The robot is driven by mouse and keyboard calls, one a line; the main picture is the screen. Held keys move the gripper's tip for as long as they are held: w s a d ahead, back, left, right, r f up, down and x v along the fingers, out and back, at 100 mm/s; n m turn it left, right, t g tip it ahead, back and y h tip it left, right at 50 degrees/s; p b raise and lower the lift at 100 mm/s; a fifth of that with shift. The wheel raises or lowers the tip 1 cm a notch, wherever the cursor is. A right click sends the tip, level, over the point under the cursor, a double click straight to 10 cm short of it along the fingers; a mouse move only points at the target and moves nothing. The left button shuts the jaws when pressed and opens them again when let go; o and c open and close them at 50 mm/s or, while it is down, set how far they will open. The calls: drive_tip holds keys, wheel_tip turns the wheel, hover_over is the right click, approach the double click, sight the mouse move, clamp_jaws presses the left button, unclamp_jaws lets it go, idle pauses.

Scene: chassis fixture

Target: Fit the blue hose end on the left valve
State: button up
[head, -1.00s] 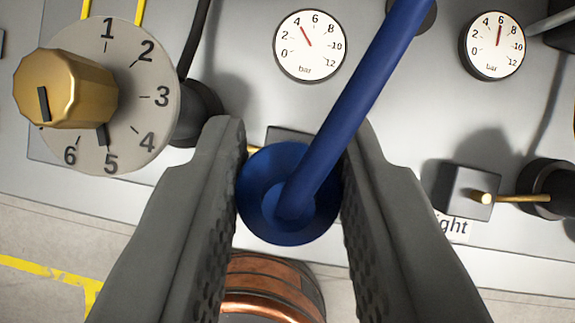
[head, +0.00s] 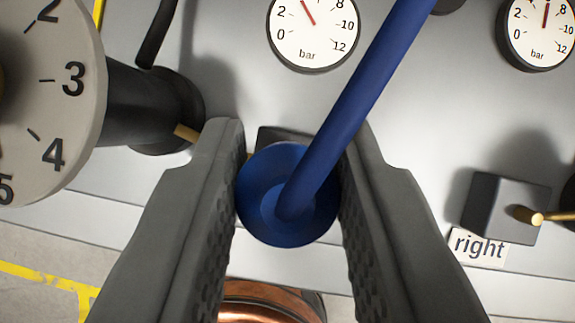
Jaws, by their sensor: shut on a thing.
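My gripper (head: 289,195) is shut on the blue hose end (head: 265,225), with one grey finger on each side of it. The blue hose (head: 350,115) runs from it up and to the right, out of the frame. Behind the hose end, the top edge of a dark block (head: 280,135) shows between the fingers. A brass rod (head: 186,132) shows just left of the left finger. The hose end and fingers hide most of what lies behind, so I cannot tell whether the hose end touches the left valve.
A numbered dial (head: 60,120) stands out at the left, before a black round fitting (head: 165,110). Two bar gauges, left (head: 313,30) and right (head: 545,35), sit above. A block with a brass stem (head: 495,205) stands over the "right" label (head: 480,248). A copper part (head: 265,300) lies below.

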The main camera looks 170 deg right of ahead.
drive_tip(key=shift+f, duration=0.15)
drive_tip(key=shift+f, duration=0.8)
drive_tip(key=shift+f, duration=0.35)
idle(1.1)
drive_tip(key=o, duration=1.1)
drive_tip(key=shift+r, duration=3.55)
